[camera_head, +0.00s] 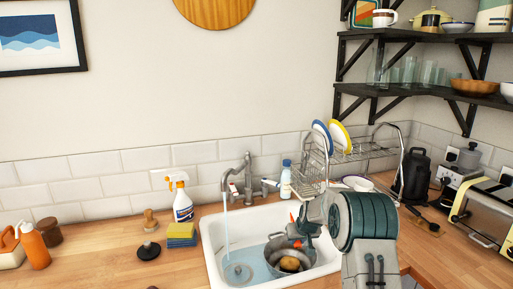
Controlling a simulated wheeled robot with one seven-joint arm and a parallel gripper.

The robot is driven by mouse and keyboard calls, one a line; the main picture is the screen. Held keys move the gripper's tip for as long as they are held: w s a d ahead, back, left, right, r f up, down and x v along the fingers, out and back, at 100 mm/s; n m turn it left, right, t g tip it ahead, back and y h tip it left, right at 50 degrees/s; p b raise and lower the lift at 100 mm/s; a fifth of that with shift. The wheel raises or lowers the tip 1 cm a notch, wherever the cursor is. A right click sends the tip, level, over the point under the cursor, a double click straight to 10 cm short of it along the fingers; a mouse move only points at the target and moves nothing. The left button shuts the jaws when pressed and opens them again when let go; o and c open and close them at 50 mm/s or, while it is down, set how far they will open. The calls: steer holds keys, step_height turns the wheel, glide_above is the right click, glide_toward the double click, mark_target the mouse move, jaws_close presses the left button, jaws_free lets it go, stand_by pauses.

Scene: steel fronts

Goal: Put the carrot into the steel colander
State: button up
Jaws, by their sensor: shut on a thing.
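The steel colander (272,248) stands in the white sink, with a brown potato-like item (290,264) in it. My gripper (299,233) is above the colander's back right part, reaching in from the right. It is shut on the carrot (297,243), of which only small orange bits show by the fingers. My arm hides the right side of the sink and part of the carrot. I cannot tell whether the carrot touches the colander.
The tap (238,179) runs water into the left of the sink (212,250). A dish rack (350,155) with plates stands behind my arm. A spray bottle (181,203) and sponges (181,236) are left of the sink. A toaster (483,215) is at right.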

steer(key=shift+d+f+b, duration=0.1)
steer(key=shift+f+b, duration=0.2)
steer(key=shift+f, duration=0.9)
steer(key=o, duration=1)
steer(key=shift+o, duration=0.2)
steer(key=shift+r, duration=0.1)
steer(key=b+v, duration=0.2)
steer(key=v, duration=1.1)
steer(key=shift+s+r+b, duration=0.25)
steer(key=shift+r+b, duration=0.05)
steer(key=s+a+r+g, duration=0.1)
steer(key=s+r, duration=0.2)
steer(key=s, duration=0.7)
steer(key=s+a+r, duration=0.1)
steer(key=s+r, duration=0.3)
steer(key=s, duration=0.6)
steer(key=s+f+m+g+h, duration=0.1)
steer(key=s+f, duration=0.2)
steer(key=s, duration=1.6)
steer(key=shift+g, duration=0.3)
